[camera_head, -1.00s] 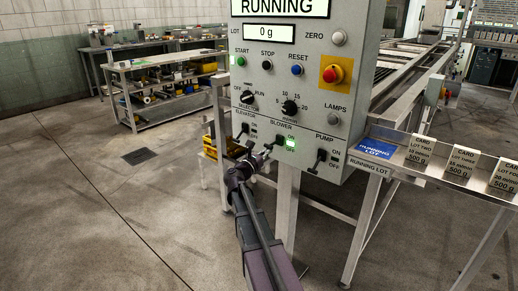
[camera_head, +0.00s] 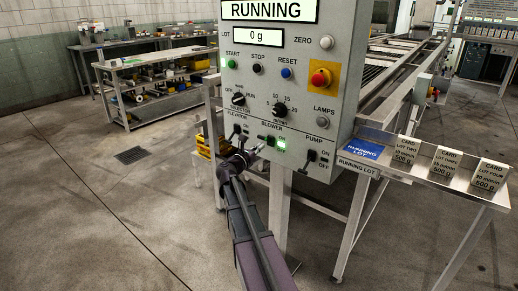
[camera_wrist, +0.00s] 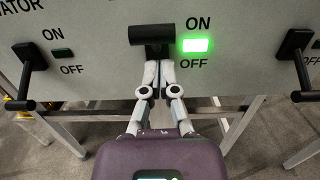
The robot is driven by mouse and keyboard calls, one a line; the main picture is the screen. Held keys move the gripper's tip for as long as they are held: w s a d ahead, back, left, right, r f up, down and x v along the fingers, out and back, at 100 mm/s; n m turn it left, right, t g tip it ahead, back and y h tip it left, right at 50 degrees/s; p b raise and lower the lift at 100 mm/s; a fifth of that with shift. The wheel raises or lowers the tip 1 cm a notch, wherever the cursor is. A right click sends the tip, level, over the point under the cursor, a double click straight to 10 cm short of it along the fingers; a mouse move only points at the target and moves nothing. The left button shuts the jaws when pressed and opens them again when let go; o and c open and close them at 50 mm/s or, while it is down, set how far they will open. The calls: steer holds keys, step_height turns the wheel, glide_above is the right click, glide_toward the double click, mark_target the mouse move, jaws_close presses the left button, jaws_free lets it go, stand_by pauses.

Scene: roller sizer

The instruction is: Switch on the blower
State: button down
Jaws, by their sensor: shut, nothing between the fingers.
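The blower switch (camera_wrist: 152,34) is a black lever on the grey control panel (camera_head: 290,75). Its handle is raised near the ON label, and the lamp (camera_wrist: 195,45) beside it glows bright green. The lamp also shows lit in the head view (camera_head: 281,143). My gripper (camera_wrist: 160,68) is shut and empty, with its fingertips just below the blower handle. I cannot tell whether they touch the lever. In the head view my gripper (camera_head: 258,149) reaches up to the panel's lower edge, partly covering the area around the switch.
The elevator lever (camera_wrist: 30,75) on the left and the pump lever (camera_wrist: 300,62) on the right both hang down. The panel's display (camera_head: 268,11) reads RUNNING. A red stop button (camera_head: 320,78) sits above. A card shelf (camera_head: 425,173) stands right; open floor lies left.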

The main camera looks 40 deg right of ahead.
steer(key=s+a+r+p, duration=0.2)
steer(key=a+r+p, duration=0.1)
steer(key=a, duration=0.6)
steer(key=shift+s+r, duration=0.25)
steer(key=shift+s, duration=0.1)
stand_by(0.4)
